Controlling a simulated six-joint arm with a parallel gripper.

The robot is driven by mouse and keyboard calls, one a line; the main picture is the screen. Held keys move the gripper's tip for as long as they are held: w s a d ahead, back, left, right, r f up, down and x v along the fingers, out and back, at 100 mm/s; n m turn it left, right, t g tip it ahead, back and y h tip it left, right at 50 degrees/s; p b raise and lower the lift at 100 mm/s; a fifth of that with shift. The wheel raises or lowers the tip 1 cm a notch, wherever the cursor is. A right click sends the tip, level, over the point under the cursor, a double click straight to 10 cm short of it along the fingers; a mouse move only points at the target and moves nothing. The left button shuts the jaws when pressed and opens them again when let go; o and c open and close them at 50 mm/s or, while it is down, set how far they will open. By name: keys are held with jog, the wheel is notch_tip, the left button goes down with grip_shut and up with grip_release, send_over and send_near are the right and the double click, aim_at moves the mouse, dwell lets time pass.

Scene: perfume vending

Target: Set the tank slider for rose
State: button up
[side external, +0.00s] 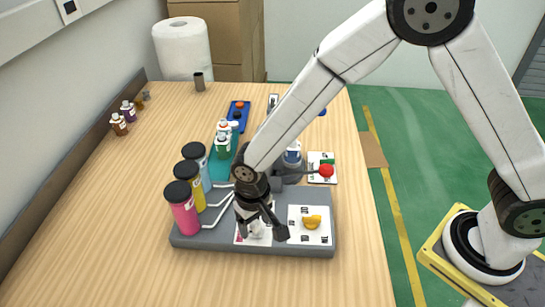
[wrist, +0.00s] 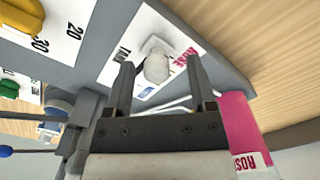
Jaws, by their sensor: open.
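The white tank slider knob (wrist: 157,68) sits on a white label plate (wrist: 120,70) with ROSE printed near one end; the other end's lettering is partly hidden. My gripper (wrist: 160,62) is open, its two fingers on either side of the knob with gaps visible. In the side external view my gripper (side external: 262,234) points down over the front of the grey dispenser base (side external: 205,242), partly hiding the slider. The pink rose tank (side external: 182,210) stands at the base's left front corner; in the wrist view the pink tank (wrist: 245,120) is at lower right.
A yellow dial (side external: 312,221) is right of my gripper, and a red-ball lever (side external: 326,170) stands behind it. Yellow (side external: 190,188) and blue (side external: 196,165) tanks stand behind the pink one. Small bottles (side external: 222,145) stand farther back.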

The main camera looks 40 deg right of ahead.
aim_at(255, 224)
jog(key=shift+r, duration=0.1)
jog(key=shift+r, duration=3.8)
jog(key=s+d+r+t, duration=0.1)
jog(key=s+d, duration=0.2)
jog(key=d, duration=0.8)
jog(key=s+d+r+t, duration=0.1)
jog(key=s+d, duration=0.3)
jog(key=d, duration=0.7)
jog(key=shift+s+r+t, duration=0.15)
jog(key=shift+s+t, duration=0.15)
